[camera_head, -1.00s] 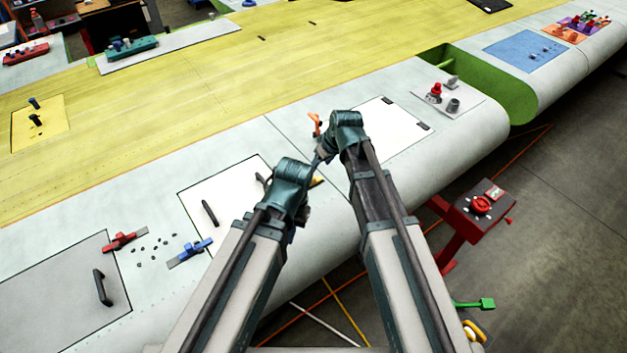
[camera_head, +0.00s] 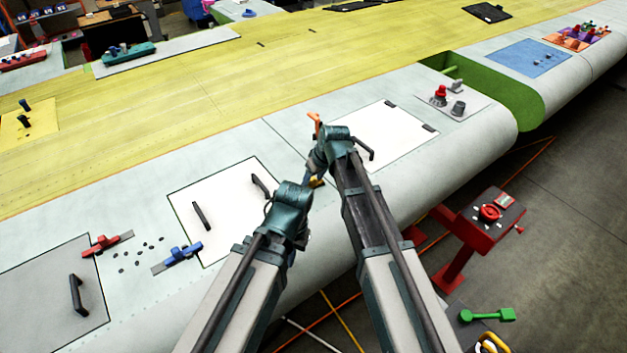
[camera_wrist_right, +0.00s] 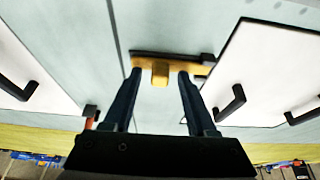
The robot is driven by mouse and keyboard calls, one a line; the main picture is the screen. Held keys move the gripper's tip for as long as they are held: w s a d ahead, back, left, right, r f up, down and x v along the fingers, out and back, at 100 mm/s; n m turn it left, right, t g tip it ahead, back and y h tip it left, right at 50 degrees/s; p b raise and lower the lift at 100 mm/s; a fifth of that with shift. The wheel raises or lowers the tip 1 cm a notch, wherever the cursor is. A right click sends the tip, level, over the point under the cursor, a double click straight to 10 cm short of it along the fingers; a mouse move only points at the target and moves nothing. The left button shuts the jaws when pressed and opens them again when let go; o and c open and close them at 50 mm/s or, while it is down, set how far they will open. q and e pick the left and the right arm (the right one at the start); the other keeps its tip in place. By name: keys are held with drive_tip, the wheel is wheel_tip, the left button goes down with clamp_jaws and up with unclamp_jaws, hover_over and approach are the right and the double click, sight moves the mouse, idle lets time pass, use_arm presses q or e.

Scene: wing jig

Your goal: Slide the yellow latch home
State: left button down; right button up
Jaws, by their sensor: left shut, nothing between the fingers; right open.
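The yellow latch (camera_wrist_right: 142,67) lies on the pale wing skin in the right wrist view, with a raised block in its middle and a dark strip along it. My right gripper (camera_wrist_right: 160,76) is open, its two fingers on either side of that block. I cannot tell whether they touch it. In the head view a bit of the yellow latch (camera_head: 316,182) shows between my two wrists; the rest is hidden. My left gripper (camera_head: 290,200) is shut and empty near the left white panel, its fingertips mostly hidden behind its wrist.
An orange latch (camera_head: 314,120) stands just beyond my right wrist. White panels with black handles lie at left (camera_head: 225,200) and right (camera_head: 392,140). Blue (camera_head: 180,253) and red (camera_head: 103,244) latches sit further left. A red stand (camera_head: 487,220) is on the floor at right.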

clamp_jaws()
idle(1.4)
